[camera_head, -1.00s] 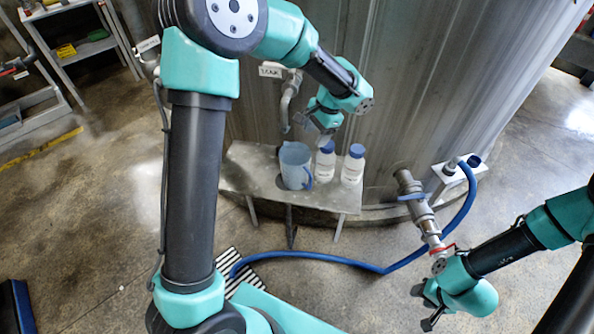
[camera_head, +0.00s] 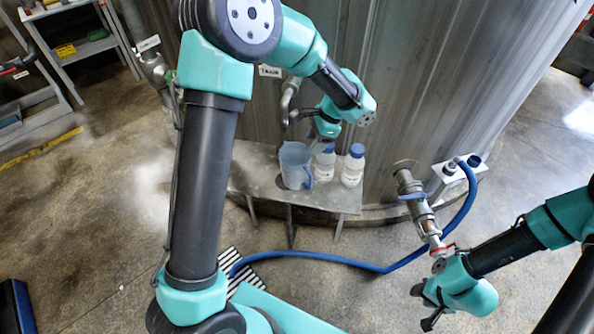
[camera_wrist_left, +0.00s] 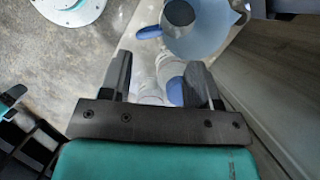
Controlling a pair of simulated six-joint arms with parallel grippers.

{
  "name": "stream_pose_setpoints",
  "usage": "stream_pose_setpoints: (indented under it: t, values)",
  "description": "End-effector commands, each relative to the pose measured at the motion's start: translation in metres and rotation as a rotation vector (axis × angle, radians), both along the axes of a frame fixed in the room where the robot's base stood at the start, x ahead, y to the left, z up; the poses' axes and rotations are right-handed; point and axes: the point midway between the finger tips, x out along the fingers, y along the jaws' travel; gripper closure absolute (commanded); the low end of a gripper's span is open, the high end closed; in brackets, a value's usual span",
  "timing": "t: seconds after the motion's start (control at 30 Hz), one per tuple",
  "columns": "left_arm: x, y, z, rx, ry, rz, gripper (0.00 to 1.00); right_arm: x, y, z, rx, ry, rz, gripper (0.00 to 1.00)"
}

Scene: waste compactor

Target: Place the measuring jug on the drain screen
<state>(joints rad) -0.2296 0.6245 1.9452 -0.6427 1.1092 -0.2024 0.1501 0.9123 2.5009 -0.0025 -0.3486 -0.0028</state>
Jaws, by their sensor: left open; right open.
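The translucent blue measuring jug (camera_head: 294,168) stands upright on the grey metal shelf (camera_head: 250,178) below the tank tap, with its blue handle to the right. The left wrist view shows the jug (camera_wrist_left: 197,30) from above, beyond the fingertips and to the right. My left gripper (camera_head: 316,127) is open and empty, above and behind the bottles and clear of the jug. In the left wrist view its fingers (camera_wrist_left: 160,75) frame the bottles below. A dark patch beside the jug's base may be the drain screen; I cannot tell. My right gripper (camera_head: 424,306) is open and empty over the floor.
The tap (camera_head: 288,100) hangs above the shelf.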

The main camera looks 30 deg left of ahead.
Motion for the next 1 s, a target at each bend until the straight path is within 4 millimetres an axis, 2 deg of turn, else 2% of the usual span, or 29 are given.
stream_pose_setpoints:
  t: [0.1, 0.43, 1.0]
  values:
    - [-0.006, 0.007, -0.021, 0.001, 0.004, 0.001, 0.44, 0.000, 0.000, 0.000, 0.000, 0.000, 0.000, 0.57]
    - [-0.017, 0.023, -0.068, 0.000, 0.001, 0.000, 0.44, 0.000, 0.000, 0.000, 0.000, 0.000, 0.000, 0.57]
    - [-0.020, 0.026, -0.083, 0.000, 0.002, -0.001, 0.44, 0.000, 0.000, 0.000, 0.000, 0.000, 0.000, 0.57]
